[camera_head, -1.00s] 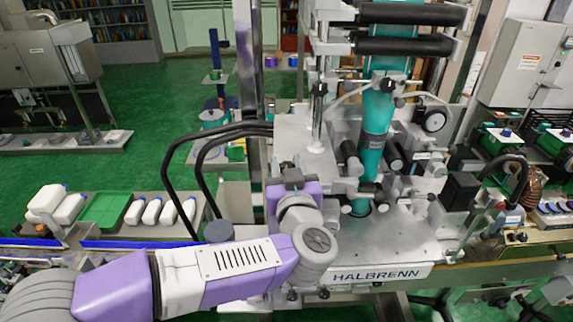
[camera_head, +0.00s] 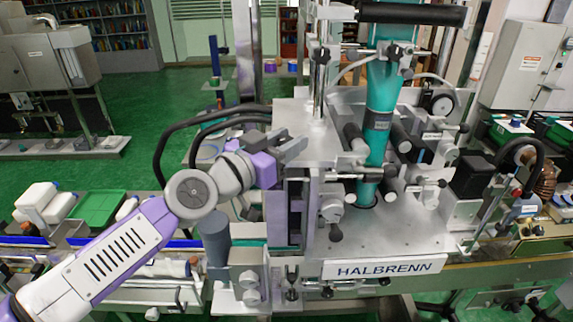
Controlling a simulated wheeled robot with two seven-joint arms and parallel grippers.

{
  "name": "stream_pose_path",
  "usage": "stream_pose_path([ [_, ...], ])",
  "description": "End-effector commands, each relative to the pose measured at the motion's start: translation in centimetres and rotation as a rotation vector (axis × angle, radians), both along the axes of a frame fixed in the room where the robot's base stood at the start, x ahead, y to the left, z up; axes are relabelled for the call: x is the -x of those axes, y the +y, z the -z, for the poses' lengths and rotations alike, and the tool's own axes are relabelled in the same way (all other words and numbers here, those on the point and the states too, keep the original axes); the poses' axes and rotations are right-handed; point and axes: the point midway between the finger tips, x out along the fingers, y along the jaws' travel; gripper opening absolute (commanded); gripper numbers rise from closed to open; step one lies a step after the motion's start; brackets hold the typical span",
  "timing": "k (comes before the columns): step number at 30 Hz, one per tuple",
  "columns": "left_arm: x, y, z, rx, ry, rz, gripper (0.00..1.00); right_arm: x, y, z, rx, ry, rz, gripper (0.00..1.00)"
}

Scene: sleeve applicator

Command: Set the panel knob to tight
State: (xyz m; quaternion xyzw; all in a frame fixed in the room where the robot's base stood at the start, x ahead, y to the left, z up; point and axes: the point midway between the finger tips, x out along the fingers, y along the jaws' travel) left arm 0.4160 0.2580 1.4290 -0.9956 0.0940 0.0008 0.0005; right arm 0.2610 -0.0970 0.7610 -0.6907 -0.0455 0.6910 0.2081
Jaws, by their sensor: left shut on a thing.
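The sleeve applicator (camera_head: 400,215) with the HALBRENN label stands right of centre. My left arm comes in from the lower left. My left gripper (camera_head: 290,148) is at the upper left side of the machine, against the edge of its grey housing (camera_head: 310,115). Its grey fingers point right and are shut on a small part there, apparently the panel knob. The part itself is mostly hidden by the fingers, so its setting cannot be read. My right gripper is not in view.
Black hoses (camera_head: 190,125) arch left of the machine, close behind my left arm. A grey cylinder (camera_head: 216,238) stands below my wrist. A green tray (camera_head: 98,208) and white bottles lie at the left. A teal sleeve tube (camera_head: 380,110) runs down the machine's middle.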

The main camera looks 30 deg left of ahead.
Motion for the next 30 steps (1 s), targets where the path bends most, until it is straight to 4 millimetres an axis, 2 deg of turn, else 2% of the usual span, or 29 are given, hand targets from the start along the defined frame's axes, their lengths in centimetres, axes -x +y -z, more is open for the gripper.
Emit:
stream_pose_path([
  [1, 0.0, 0.0, 0.6, 0.003, -0.010, 0.042, 0.07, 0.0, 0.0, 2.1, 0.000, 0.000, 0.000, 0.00],
  [6, 0.0, -0.1, 0.6, 0.003, -0.007, 0.182, 0.07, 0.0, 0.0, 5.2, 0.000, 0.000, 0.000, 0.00],
  [13, -0.1, -0.1, 0.1, 0.002, -0.004, 0.380, 0.07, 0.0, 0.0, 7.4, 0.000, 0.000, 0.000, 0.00],
  [20, -0.1, -0.2, -0.5, 0.001, -0.002, 0.566, 0.07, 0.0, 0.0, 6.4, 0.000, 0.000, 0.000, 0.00],
  [30, 0.0, -0.2, -1.0, 0.002, -0.005, 0.794, 0.07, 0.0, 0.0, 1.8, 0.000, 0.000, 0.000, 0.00],
])
